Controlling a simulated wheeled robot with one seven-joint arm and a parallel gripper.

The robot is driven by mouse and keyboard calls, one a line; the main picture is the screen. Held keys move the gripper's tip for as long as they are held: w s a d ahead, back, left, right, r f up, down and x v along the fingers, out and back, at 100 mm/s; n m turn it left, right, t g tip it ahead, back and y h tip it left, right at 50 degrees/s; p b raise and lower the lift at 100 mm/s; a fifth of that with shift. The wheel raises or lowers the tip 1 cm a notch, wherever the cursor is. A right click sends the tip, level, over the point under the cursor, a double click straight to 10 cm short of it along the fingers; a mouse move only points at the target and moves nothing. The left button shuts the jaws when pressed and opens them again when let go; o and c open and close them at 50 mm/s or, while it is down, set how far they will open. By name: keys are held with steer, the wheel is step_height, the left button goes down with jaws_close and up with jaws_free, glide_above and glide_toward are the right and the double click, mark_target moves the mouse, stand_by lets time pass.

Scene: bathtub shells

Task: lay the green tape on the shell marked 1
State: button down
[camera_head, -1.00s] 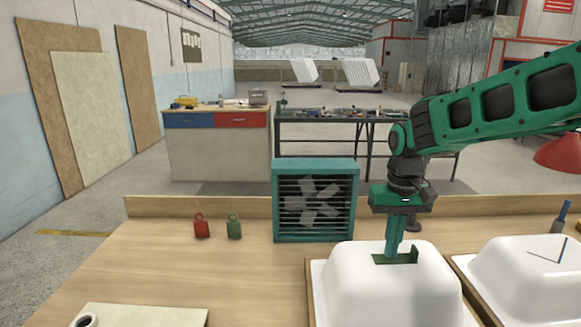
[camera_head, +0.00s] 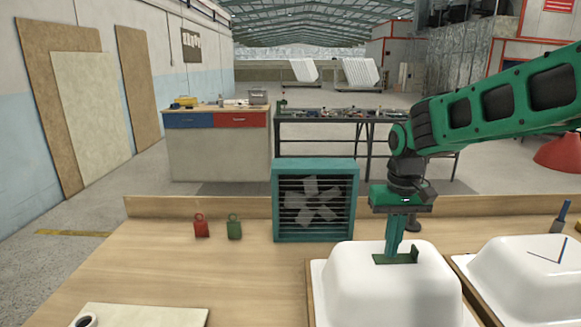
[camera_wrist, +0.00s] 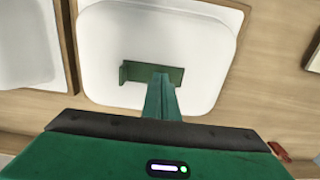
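The green tape (camera_head: 385,259) shows as a flat dark green strip with a raised tab at one end, over the top of a large white shell (camera_head: 350,290). I cannot tell whether the strip touches the shell. My gripper (camera_head: 394,254) points down with its two fingers close together, their tips at the middle of the strip, and looks shut on it. The wrist view shows the tape (camera_wrist: 140,73) at the fingertips over the same shell (camera_wrist: 207,40). A second white shell (camera_head: 510,275) stands to the right, with dark lines on top. I see no readable number on either shell.
A teal fan (camera_head: 315,200) stands close behind and left of the near shell. Red (camera_head: 201,228) and green (camera_head: 234,229) padlock-like things stand further left. A pale board (camera_head: 150,315) lies at the front left. The table's left-middle is clear.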

steer(key=shift+f, duration=0.45)
stand_by(1.6)
step_height(320, 180, up, 7)
stand_by(1.0)
steer(key=s+d+f+m, duration=0.2)
steer(key=s+d+m, duration=0.1)
steer(key=s+d, duration=0.95)
steer(key=s+d+f+m, duration=0.1)
steer(key=s+d+f, duration=0.1)
steer(key=s, duration=0.6)
steer(key=s+d+f+m, duration=0.2)
steer(key=s+f, duration=0.2)
steer(key=s, duration=0.4)
steer(key=shift+d+f, duration=0.3)
steer(key=shift+w, duration=0.1)
